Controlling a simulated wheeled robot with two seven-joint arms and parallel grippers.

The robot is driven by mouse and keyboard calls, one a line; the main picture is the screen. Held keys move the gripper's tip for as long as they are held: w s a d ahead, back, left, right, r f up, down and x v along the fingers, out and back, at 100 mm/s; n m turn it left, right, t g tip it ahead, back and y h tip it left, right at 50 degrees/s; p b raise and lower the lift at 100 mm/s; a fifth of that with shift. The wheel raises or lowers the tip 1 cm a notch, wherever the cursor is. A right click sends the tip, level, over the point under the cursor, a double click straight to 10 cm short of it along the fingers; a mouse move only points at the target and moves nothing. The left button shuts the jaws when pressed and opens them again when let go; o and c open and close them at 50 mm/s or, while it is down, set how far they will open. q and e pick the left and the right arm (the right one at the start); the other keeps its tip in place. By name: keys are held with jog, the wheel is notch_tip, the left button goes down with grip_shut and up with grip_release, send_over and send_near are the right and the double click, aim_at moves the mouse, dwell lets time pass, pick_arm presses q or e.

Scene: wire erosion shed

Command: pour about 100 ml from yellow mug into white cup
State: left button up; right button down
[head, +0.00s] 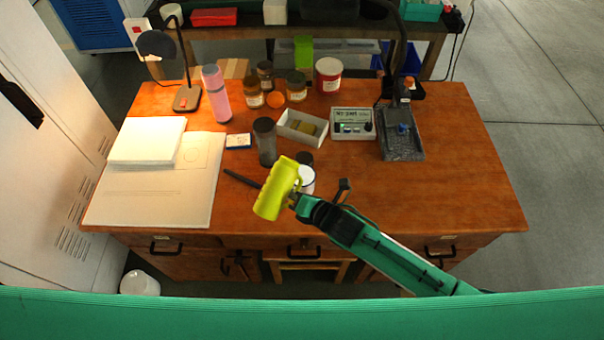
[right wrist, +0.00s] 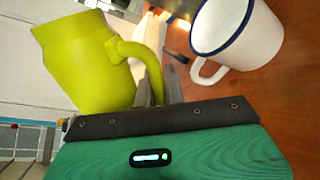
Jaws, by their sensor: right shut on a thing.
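The yellow mug (head: 274,190) is held in the air by my right gripper (head: 300,203), near the front edge of the desk. It leans at a slant in the head view. In the right wrist view the yellow mug (right wrist: 85,62) has its handle at the jaws (right wrist: 160,88), which are shut on it. The white cup (head: 307,182) stands upright on the desk, partly hidden behind the mug and gripper. The white cup (right wrist: 245,35), blue-rimmed with a handle, is apart from the mug in the right wrist view. The contents of both are hidden. My left gripper is not in view.
A dark grey tumbler (head: 265,142) stands behind the mug. A dark rod (head: 242,179) lies left of the mug. A pale tray (head: 302,128), a control box (head: 353,124) and jars stand farther back. The desk's right side (head: 460,180) is clear.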

aim_at(300, 186)
jog(key=shift+w+r, duration=0.1)
dwell(0.8)
jog(key=w+d+n+t+b, duration=0.1)
jog(key=w+n+b, duration=0.1)
jog(key=shift+d+n, duration=0.15)
jog(key=shift+n, duration=0.15)
jog(key=shift+f+n+t+h+b, duration=0.35)
jog(key=shift+n+b, duration=0.25)
jog(key=shift+b, duration=0.5)
jog(key=n+t+b, duration=0.1)
jog(key=n+b, duration=0.2)
jog(key=shift+r+t+b, duration=0.15)
jog(key=shift+t+b, duration=0.1)
jog(key=shift+b, duration=0.15)
notch_tip(300, 186, up, 2)
jog(key=shift+r+n+y, duration=0.25)
jog(key=shift+n+y, duration=0.2)
jog(key=shift+n, duration=0.55)
